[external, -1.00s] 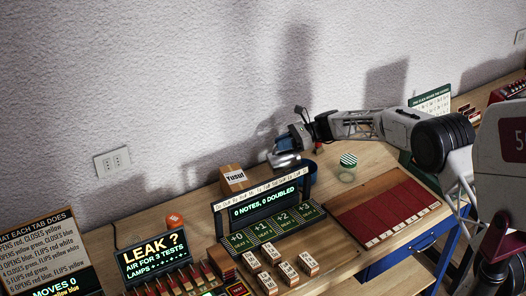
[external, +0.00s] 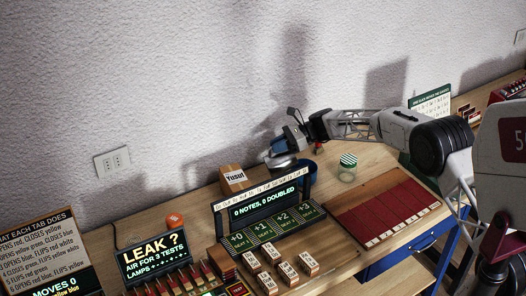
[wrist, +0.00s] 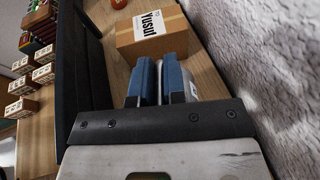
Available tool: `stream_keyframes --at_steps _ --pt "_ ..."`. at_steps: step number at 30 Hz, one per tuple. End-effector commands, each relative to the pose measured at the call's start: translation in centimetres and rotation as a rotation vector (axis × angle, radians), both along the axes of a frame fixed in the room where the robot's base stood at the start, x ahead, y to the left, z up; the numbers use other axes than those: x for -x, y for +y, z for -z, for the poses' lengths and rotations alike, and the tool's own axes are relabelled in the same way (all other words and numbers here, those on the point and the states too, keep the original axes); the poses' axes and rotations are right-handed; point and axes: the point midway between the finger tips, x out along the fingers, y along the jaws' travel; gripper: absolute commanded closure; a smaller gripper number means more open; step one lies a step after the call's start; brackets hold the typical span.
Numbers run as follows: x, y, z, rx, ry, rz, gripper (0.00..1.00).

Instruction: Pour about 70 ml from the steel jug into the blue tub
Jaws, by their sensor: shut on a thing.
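The steel jug (external: 281,162) is held up at the back of the bench in the external view, beside the blue tub (external: 308,172) and overlapping its left side. The jug looks tilted, but its mouth and any liquid cannot be made out. My gripper (external: 279,148) is shut on the jug from above. In the wrist view my gripper (wrist: 162,78) shows two blue finger pads, with a small pale grey part, probably of the jug, beside the right one. The tub's inside is hidden.
A cardboard box labelled Yusuf (external: 233,180) stands left of the jug. A jar with a green-striped lid (external: 348,167) stands to the right of the tub. The note display (external: 262,204) stands in front. The wall is close behind.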

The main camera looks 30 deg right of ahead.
Motion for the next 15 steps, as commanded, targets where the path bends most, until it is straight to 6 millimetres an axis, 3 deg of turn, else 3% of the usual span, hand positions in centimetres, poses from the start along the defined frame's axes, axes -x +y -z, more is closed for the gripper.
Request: stream_keyframes --at_steps 15 --pt "-0.6 2.1 1.5 0.188 0.048 -0.001 1.0"
